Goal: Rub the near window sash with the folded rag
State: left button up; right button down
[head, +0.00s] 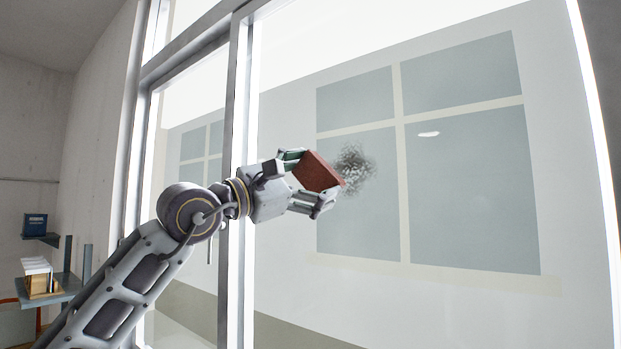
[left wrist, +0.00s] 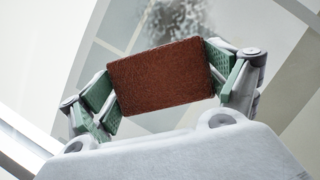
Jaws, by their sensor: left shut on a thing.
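My left gripper (head: 307,184) is shut on the folded rag (head: 322,171), a reddish-brown rectangular block. In the left wrist view the rag (left wrist: 162,76) sits between the green finger pads of the gripper (left wrist: 165,85). The near window sash (head: 460,170) is the large glass pane filling the right of the head view. A dark speckled smudge (head: 354,168) is on it, just right of the rag. The smudge also shows in the left wrist view (left wrist: 178,18), beyond the rag. I cannot tell whether the rag touches the glass. My right gripper is not in view.
A grey vertical window frame post (head: 237,110) stands left of the pane, behind my left arm. At the far left, wall shelves hold a blue box (head: 35,225) and several white-topped items (head: 38,275). The glass right of the smudge is clear.

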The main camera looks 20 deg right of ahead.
aim_at(331, 178)
pick_arm(q)
jog(key=shift+w+d, duration=0.2)
jog(key=shift+d, duration=0.15)
dwell(0.3)
jog(key=shift+s, duration=0.1)
jog(key=shift+s+d+b, duration=0.55)
jog(key=shift+s+b, duration=0.05)
jog(key=shift+s, duration=0.1)
jog(key=shift+s+d+b, duration=0.5)
jog(key=shift+s+b, duration=0.1)
jog(key=shift+s, duration=0.1)
jog(key=shift+s+d, duration=0.1)
jog(key=shift+s, duration=0.05)
jog(key=shift+s, duration=0.1)
jog(key=shift+s+d+b, duration=1.25)
jog(key=shift+s+d, duration=0.05)
jog(key=shift+s, duration=0.1)
jog(key=shift+s+d, duration=0.1)
jog(key=shift+s, duration=0.05)
jog(key=shift+s+d+b, duration=0.85)
jog(key=shift+s+b, duration=0.05)
jog(key=shift+s, duration=0.1)
jog(key=shift+s+d, duration=0.3)
jog(key=shift+s, duration=0.15)
